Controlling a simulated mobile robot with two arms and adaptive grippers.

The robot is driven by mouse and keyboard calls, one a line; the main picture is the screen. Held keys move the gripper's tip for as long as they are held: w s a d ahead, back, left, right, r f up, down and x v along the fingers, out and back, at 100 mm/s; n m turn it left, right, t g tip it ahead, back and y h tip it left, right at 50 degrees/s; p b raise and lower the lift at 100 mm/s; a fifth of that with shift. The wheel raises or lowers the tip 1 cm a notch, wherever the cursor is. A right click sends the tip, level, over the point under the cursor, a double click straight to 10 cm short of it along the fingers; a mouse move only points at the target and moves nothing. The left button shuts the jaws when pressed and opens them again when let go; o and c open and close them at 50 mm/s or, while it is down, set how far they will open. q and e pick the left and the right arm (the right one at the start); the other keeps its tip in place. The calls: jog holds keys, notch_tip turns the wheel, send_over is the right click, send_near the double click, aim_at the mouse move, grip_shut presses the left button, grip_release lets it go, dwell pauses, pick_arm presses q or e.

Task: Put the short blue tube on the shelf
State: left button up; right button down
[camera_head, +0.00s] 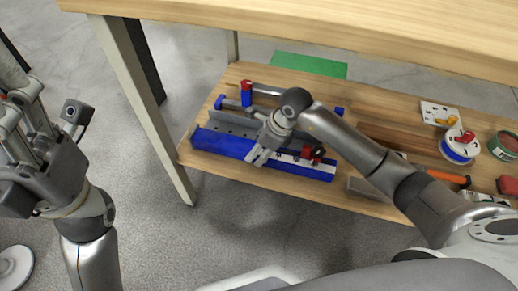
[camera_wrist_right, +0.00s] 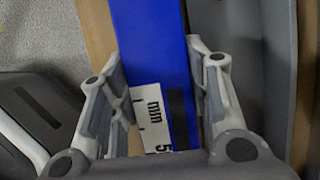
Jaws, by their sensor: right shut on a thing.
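A blue tube (camera_head: 220,144) with a white scale strip lies lengthwise along the front edge of the wooden lower shelf (camera_head: 350,196). My right gripper (camera_head: 261,156) reaches down over its middle and is shut on it. In the right wrist view, the blue tube (camera_wrist_right: 153,50) runs between the two fingers (camera_wrist_right: 160,105), its "mm" label showing near the palm. I cannot tell whether the tube touches the shelf. My left gripper (camera_head: 52,125) is empty, fingers apart, off to the left over the floor.
Behind the tube are a grey channel (camera_head: 232,123) and a red-and-blue part (camera_head: 246,93). A spool (camera_head: 459,146), a green tin (camera_head: 504,145) and a white card (camera_head: 440,115) sit at the right.

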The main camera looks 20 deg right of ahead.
jog(key=shift+w, duration=0.1)
jog(key=c, duration=0.8)
grip_release()
jog(key=shift+o, duration=0.2)
